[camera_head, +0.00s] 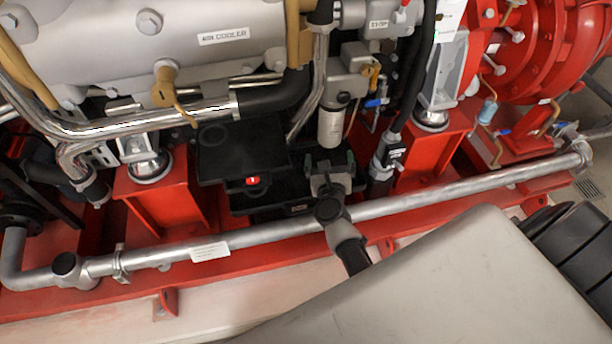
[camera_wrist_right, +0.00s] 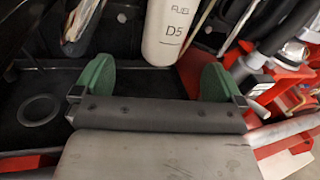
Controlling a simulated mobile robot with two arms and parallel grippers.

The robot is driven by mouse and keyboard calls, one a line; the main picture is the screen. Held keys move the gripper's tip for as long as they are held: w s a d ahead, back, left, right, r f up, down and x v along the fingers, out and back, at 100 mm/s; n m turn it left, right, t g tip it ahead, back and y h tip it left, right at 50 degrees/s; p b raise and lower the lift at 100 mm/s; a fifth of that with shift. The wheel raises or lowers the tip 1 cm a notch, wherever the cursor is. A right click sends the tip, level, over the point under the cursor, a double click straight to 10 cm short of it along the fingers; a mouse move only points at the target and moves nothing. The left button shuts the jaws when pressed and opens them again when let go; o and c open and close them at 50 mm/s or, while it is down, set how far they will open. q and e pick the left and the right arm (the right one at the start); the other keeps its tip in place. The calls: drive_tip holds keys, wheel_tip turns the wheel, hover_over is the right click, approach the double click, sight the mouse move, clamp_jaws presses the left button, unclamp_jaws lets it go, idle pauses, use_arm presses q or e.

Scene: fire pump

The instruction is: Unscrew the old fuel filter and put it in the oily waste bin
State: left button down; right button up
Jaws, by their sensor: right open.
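The old fuel filter (camera_head: 331,127) is a pale grey-white cylinder hanging upright under its grey filter head (camera_head: 347,84) on the engine. In the right wrist view the filter (camera_wrist_right: 172,35) shows dark lettering with "D5" and comes down at the top, just beyond the fingers. My right gripper (camera_head: 330,163) is open and empty, just below the filter's lower end. Its two green fingertips (camera_wrist_right: 155,78) stand wide apart, and the filter's bottom appears above the gap between them, slightly right of centre. My left gripper and the oily waste bin are in no view.
A long grey pipe (camera_head: 450,190) runs across in front, under my right wrist. A black box (camera_head: 243,150) stands left of the filter. A black hose (camera_head: 415,75) and a blue-handled valve (camera_head: 376,102) are close on its right. Red frame supports (camera_head: 165,203) flank the space.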

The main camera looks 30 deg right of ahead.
sight(331, 133)
drive_tip(key=w+d, duration=0.1)
drive_tip(key=w+d+m, duration=0.1)
drive_tip(key=w, duration=0.1)
drive_tip(key=w+d+r+m+h, duration=0.1)
drive_tip(key=w, duration=0.1)
drive_tip(key=shift+d, duration=0.2)
drive_tip(key=b+x, duration=0.1)
drive_tip(key=x, duration=0.4)
drive_tip(key=shift+f+b, duration=0.1)
drive_tip(key=shift+b, duration=0.3)
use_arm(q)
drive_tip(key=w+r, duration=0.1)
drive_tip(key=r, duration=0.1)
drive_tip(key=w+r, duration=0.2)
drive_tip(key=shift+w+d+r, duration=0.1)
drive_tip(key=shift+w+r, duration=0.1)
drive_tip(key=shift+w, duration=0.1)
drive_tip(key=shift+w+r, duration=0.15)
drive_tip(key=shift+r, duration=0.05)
use_arm(e)
drive_tip(key=shift+w+d, duration=0.1)
drive_tip(key=shift+w, duration=0.1)
drive_tip(key=shift+c, duration=0.3)
drive_tip(key=c, duration=1.2)
